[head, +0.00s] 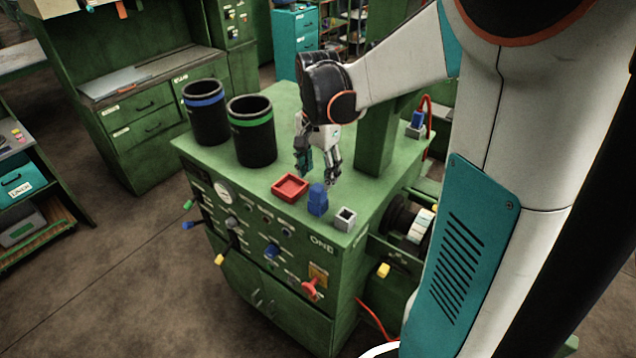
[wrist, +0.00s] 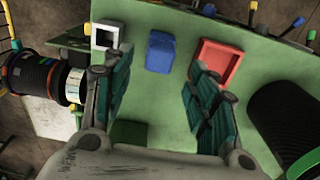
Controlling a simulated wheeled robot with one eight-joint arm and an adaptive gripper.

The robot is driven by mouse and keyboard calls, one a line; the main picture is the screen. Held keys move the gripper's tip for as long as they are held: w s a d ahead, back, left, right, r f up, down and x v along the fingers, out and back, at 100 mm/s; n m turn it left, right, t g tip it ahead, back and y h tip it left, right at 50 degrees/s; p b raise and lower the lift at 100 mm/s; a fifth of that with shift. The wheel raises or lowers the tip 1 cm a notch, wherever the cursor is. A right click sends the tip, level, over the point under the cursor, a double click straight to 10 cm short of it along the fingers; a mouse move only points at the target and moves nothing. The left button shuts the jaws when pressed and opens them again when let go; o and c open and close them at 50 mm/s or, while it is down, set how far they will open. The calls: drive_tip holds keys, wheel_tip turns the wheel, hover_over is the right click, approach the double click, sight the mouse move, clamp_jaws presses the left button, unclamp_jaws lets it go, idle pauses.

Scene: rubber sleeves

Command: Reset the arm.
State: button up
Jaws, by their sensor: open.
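My gripper (head: 318,172) hangs open and empty over the green machine top (head: 222,160), behind the small parts near its front edge. In the wrist view its two teal-padded fingers (wrist: 160,100) are spread wide with nothing between their pads. My arm reaches in from the right in the head view. A blue block (head: 318,200) stands on the top just in front of the gripper; it also shows beyond the fingertips in the wrist view (wrist: 160,52).
A red tray (head: 290,187) and a grey square socket (head: 345,218) flank the blue block. Two black bins, blue-banded (head: 206,115) and green-banded (head: 252,140), stand at the left. A green post (head: 378,135) rises right of the gripper. Knobs and levers line the front panel.

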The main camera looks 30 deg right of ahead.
wheel_tip(320, 180, up, 6)
drive_tip(key=s+a+f+n+t+b, duration=0.1)
drive_tip(key=a+f+n+t+b, duration=0.1)
drive_tip(key=a+f+n+b, duration=0.3)
drive_tip(key=s+a+f+n+t+b, duration=0.1)
drive_tip(key=a+f+n+t+b, duration=0.1)
drive_tip(key=a+b, duration=0.45)
drive_tip(key=s+a+f+n+t+b, duration=0.2)
drive_tip(key=s+f+n+b, duration=0.5)
drive_tip(key=s+f+b, duration=0.4)
wheel_tip(320, 180, down, 3)
drive_tip(key=shift+a+f+t, duration=0.2)
drive_tip(key=shift+a+t, duration=0.15)
drive_tip(key=shift+t, duration=0.25)
